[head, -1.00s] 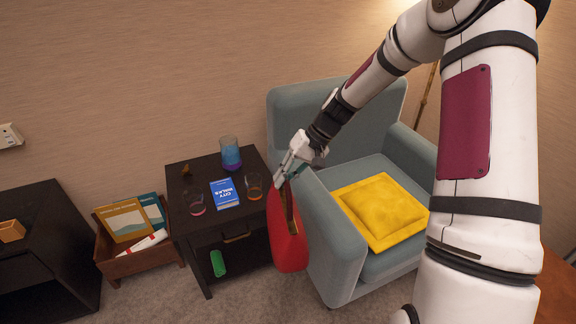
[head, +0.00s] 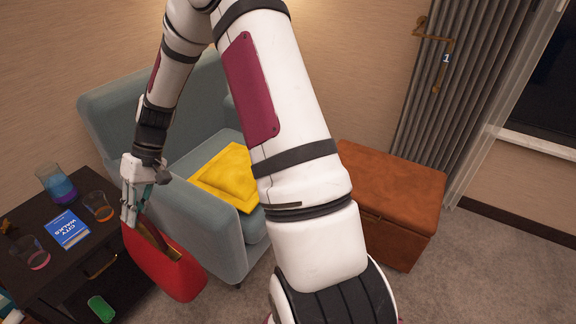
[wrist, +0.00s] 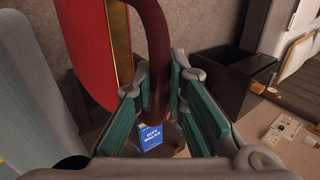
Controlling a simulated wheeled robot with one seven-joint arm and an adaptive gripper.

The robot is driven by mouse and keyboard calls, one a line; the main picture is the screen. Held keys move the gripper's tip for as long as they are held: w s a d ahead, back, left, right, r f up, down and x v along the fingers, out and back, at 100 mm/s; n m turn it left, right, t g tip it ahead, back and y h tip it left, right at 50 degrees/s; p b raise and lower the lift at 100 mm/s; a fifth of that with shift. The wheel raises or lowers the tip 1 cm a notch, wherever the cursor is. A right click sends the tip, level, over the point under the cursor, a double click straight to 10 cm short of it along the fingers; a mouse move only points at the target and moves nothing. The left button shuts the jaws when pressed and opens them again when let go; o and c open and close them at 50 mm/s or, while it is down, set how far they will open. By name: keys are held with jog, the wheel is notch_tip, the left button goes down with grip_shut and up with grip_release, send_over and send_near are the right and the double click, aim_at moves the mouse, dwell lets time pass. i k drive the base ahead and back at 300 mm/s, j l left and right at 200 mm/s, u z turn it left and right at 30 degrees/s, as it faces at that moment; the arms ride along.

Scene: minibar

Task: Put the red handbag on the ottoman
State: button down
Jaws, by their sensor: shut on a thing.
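The red handbag (head: 166,267) hangs from my gripper (head: 135,217) by its dark brown handle, in front of the armchair's left arm and beside the dark side table. In the wrist view, the handle (wrist: 157,45) passes between the green-padded fingers of my gripper (wrist: 158,100), and the red bag body (wrist: 88,45) is at the upper left. The ottoman (head: 385,195), a brown-orange leather box with a flat, bare top, stands on the carpet to the right of the armchair. My arm crosses the view between the bag and the ottoman.
The blue-grey armchair (head: 205,200) with a yellow cushion (head: 230,177) stands between bag and ottoman. The side table (head: 38,279) holds a blue book (head: 67,230) and several glasses. A grey curtain (head: 440,100) hangs behind the ottoman. Carpet right of the ottoman is clear.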

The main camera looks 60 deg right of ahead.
aim_at(380, 175)
jog(key=k+z, duration=0.15)
jog(key=k, duration=0.35)
jog(key=k+l+z, duration=0.1)
jog(key=k, duration=0.35)
jog(key=z, duration=1.15)
jog(key=i+j+z, duration=0.1)
jog(key=i+z, duration=0.25)
jog(key=i, duration=0.5)
